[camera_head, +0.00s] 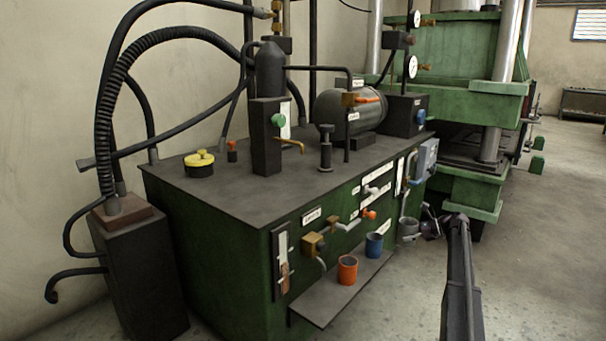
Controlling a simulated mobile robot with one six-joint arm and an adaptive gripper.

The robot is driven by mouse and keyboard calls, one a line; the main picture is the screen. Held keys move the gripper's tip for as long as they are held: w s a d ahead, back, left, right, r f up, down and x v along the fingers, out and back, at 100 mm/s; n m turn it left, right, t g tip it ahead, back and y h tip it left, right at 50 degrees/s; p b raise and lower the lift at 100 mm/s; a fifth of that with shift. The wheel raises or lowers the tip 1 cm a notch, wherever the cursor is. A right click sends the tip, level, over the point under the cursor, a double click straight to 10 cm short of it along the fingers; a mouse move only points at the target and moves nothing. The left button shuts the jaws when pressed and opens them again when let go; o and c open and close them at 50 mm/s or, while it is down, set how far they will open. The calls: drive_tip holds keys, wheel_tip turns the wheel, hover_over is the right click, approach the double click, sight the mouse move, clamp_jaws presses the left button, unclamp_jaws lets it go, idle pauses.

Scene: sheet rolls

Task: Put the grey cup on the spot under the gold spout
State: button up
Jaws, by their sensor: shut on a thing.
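The grey cup (408,230) is upright at the right end of the green machine's front. My gripper (424,226) reaches it from the right and is shut on it. The fingertips are small and partly hidden here. The gold spout (313,246) is a brass block with a downturned pipe, on the left part of the machine's front. Below it is a bare stretch of the shelf (322,301); no marked spot can be made out there.
An orange cup (347,270) and a blue cup (374,246) stand on the shelf between the gold spout and my gripper. An orange-red spout (369,214) and a white spout (376,191) stick out above. The floor to the right is clear.

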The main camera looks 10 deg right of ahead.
wheel_tip(320, 180, up, 62)
drive_tip(key=p, duration=6)
drive_tip(key=shift+f, duration=0.15)
drive_tip(key=shift+a, duration=0.1)
